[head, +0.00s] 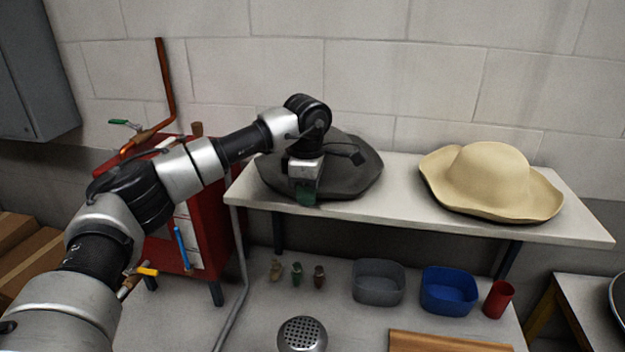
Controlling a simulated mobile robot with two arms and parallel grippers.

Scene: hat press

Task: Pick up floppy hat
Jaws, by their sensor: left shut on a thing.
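A dark grey floppy hat (350,182) lies at the left end of the white shelf (400,212). My left gripper (306,194) is at the front left part of its brim, pointing down, and is shut on it. My left wrist hides much of the hat's crown. A second floppy hat, cream coloured (490,180), lies on the right part of the same shelf, apart from my gripper. My right gripper is not in view.
Below the shelf, a bench holds a grey bin (378,283), a blue bin (449,290), a red cup (498,299), several small items and a perforated metal dome (302,335). A red cabinet (208,220) stands left of the shelf. The wall is close behind.

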